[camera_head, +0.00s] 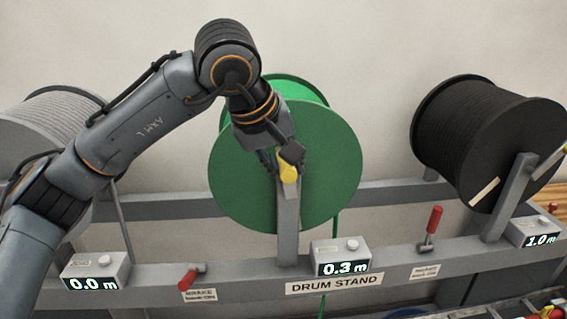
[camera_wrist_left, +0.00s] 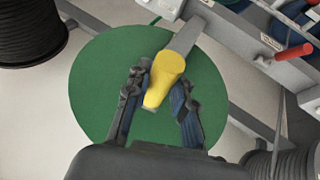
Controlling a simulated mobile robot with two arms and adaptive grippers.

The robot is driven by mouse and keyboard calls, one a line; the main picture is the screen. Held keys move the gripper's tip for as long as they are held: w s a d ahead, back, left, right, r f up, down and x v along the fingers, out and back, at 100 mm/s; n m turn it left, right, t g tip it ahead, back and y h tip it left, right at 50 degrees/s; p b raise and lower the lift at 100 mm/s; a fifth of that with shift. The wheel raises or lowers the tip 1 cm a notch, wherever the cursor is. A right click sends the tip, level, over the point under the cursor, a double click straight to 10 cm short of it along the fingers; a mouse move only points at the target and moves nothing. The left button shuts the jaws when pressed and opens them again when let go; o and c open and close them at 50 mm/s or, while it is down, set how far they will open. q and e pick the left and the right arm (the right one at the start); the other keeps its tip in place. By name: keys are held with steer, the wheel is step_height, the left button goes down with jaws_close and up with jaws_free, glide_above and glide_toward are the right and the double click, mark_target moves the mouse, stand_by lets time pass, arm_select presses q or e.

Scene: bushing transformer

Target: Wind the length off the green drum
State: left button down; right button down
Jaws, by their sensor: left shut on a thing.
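The green drum (camera_head: 235,165) stands in the middle of the stand, its round face towards me. A green length hangs below it on the right. My left gripper (camera_head: 280,158) is at the drum's yellow crank handle (camera_head: 288,173) in front of the face. In the left wrist view, the gripper's dark fingers (camera_wrist_left: 158,105) lie on both sides of the yellow handle (camera_wrist_left: 168,68), shut on it. The counter (camera_head: 343,258) below the drum reads 0.3 m. My right gripper is not in view.
A grey drum (camera_head: 45,122) and a black drum (camera_head: 480,125) stand either side; their counters read 0.0 m and 1.0 m. On the drum stand (camera_head: 230,280), one red brake lever (camera_head: 187,281) lies low and another (camera_head: 434,221) stands upright.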

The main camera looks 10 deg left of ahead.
arm_select(q)
steer(key=shift+s+d+f, duration=0.1)
steer(key=shift+f, duration=0.1)
steer(key=c, duration=1.3)
jaws_free()
steer(key=shift+o, duration=1)
steer(key=shift+d, duration=0.2)
steer(key=shift+a+r, duration=0.1)
steer(key=shift+a+r, duration=0.1)
steer(key=shift+r, duration=0.1)
steer(key=v, duration=1.1)
steer(key=shift+r, duration=0.2)
steer(key=shift+s, duration=0.1)
